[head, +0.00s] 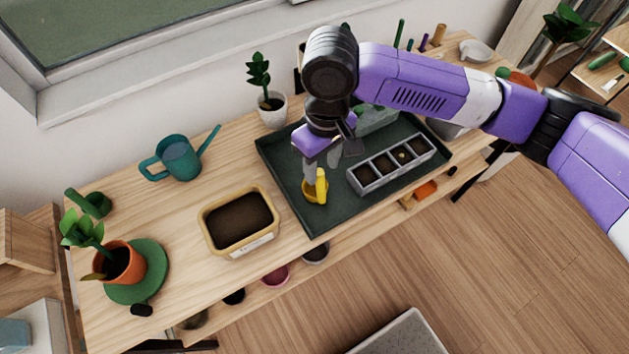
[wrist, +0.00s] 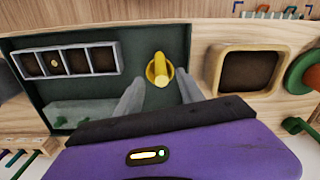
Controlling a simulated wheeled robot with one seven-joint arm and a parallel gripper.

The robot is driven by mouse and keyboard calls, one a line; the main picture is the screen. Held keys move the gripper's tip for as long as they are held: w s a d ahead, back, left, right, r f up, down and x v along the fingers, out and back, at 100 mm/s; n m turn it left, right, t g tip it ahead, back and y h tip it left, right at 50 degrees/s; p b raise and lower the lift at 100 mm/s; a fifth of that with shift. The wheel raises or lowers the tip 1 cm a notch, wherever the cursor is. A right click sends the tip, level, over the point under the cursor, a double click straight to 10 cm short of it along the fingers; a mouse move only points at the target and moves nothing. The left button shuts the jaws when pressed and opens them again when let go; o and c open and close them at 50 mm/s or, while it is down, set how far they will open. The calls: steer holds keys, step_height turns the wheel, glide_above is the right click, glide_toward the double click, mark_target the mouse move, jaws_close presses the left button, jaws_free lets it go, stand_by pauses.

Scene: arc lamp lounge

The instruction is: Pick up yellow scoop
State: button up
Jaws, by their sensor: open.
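The yellow scoop (head: 315,188) lies on the dark green tray (head: 286,179), near the tray's front left part. It also shows in the wrist view (wrist: 159,70), where its handle points toward the camera. My gripper (head: 321,166) is over the tray, right above the scoop. In the wrist view my gripper (wrist: 160,92) is open, with one grey finger on each side of the scoop. The scoop appears between the fingers but a little beyond their tips. I cannot tell whether either finger touches it.
A grey seed tray (head: 391,166) with soil cells lies to the right on the same tray. A soil-filled yellow box (head: 240,221) stands left of the tray. A teal watering can (head: 178,159) and a white potted plant (head: 271,106) stand farther back.

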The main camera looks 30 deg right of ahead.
mark_target(319, 184)
steer(key=shift+w+a+f+p, duration=0.1)
steer(key=shift+f+p, duration=0.2)
steer(key=shift+f, duration=1.6)
steer(key=shift+a+f+p, duration=0.1)
steer(key=shift+f+p, duration=0.2)
steer(key=shift+f, duration=1.55)
jaws_close()
